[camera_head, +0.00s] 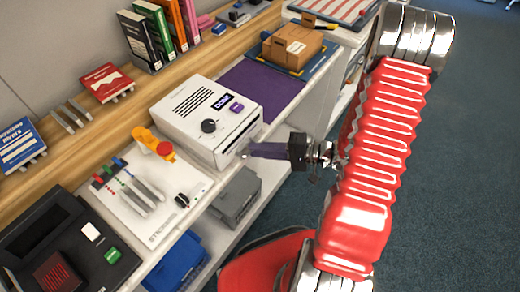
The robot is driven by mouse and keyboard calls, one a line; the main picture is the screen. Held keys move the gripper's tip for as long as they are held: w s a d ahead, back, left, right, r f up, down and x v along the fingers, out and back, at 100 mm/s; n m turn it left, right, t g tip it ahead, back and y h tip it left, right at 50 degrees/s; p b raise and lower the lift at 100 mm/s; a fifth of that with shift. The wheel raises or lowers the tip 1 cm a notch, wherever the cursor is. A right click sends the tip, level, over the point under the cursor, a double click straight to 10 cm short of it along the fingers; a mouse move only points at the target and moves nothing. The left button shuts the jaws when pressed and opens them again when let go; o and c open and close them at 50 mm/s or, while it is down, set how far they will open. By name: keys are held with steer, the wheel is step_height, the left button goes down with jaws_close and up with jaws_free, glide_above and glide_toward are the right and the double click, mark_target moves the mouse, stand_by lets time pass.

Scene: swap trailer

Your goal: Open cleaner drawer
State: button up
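A white box-shaped machine (197,115), which may be the cleaner, stands on the white bench. It has a black vent grille, a black knob, a dark label and a purple button on top. A dark slot or handle shows low on its front face, and I cannot make out a drawer outline. My gripper (249,152), with purplish fingers and a black body, points left at this front face. Its fingertips are at or very close to the front near the slot. I cannot tell whether they touch it or how far apart they are.
A white tray (148,219) with tools lies left of the machine, and a black device (55,245) beyond it. A purple mat (278,88) and a cardboard box (293,46) lie to the right. Grey (236,198) and blue (175,262) bins sit below. Blue carpet (455,190) is open at right.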

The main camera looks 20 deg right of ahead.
steer(key=shift+c, duration=0.3)
jaws_close()
steer(key=shift+f, duration=0.1)
stand_by(1.0)
